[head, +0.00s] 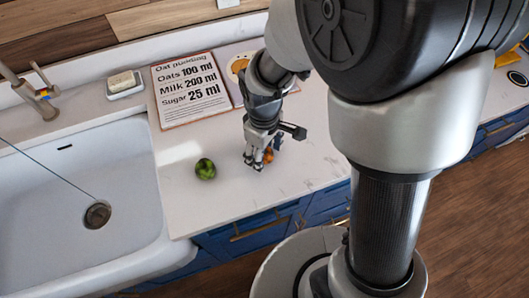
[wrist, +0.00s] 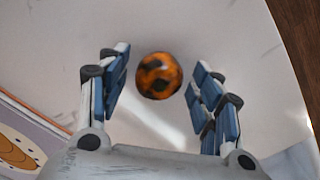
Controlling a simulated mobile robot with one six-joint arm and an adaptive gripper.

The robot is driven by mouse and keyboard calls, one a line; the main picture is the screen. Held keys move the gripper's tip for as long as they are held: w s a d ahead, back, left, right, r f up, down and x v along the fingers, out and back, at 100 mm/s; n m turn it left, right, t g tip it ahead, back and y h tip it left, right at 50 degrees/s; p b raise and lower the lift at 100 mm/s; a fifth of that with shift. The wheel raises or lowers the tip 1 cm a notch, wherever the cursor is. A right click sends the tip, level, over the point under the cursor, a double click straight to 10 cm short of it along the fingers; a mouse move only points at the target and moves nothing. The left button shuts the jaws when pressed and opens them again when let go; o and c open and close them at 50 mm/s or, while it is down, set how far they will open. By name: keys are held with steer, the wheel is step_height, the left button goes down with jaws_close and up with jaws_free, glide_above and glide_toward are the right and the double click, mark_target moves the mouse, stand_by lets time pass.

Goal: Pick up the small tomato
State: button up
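A small round orange fruit with dark patches, apparently the small tomato (wrist: 158,76), is on the white counter. In the wrist view it appears between the tips of my open gripper (wrist: 160,70), with a gap on each side. In the head view my gripper (head: 257,160) points down at the counter, and part of the orange tomato (head: 268,155) shows beside and behind its fingers. The fingers hide the rest of it there.
A green round fruit with dark patches (head: 205,168) lies left of my gripper. A white sink (head: 50,190) is further left. A recipe board (head: 190,90) and a soap dish (head: 125,87) are behind. The counter's front edge (head: 270,207) is close.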

steer(key=c, duration=1)
steer(key=shift+o, duration=0.2)
steer(key=shift+r, duration=0.15)
